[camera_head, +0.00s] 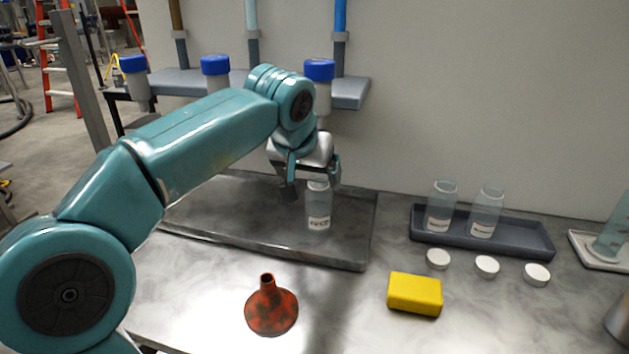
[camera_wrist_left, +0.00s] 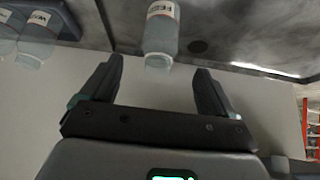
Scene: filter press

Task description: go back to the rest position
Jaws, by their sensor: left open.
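My left gripper (camera_head: 312,185) is open and empty, at the back of the grey metal tray (camera_head: 220,228). A clear labelled bottle (camera_head: 318,208) stands upright on that tray, just in front of my left gripper in the head view. In the left wrist view the two fingers (camera_wrist_left: 153,92) are spread wide, and the bottle (camera_wrist_left: 161,30) shows beyond the gap between them, with no finger seen touching it. My right gripper is in neither view.
Two bottles (camera_head: 441,205) stand in a dark tray (camera_head: 540,243) at right, with white caps (camera_head: 487,265) before it. A yellow block (camera_head: 414,294) and a red funnel (camera_head: 270,307) stand in front. Blue-capped containers (camera_head: 215,72) line a shelf (camera_head: 350,92) behind my arm.

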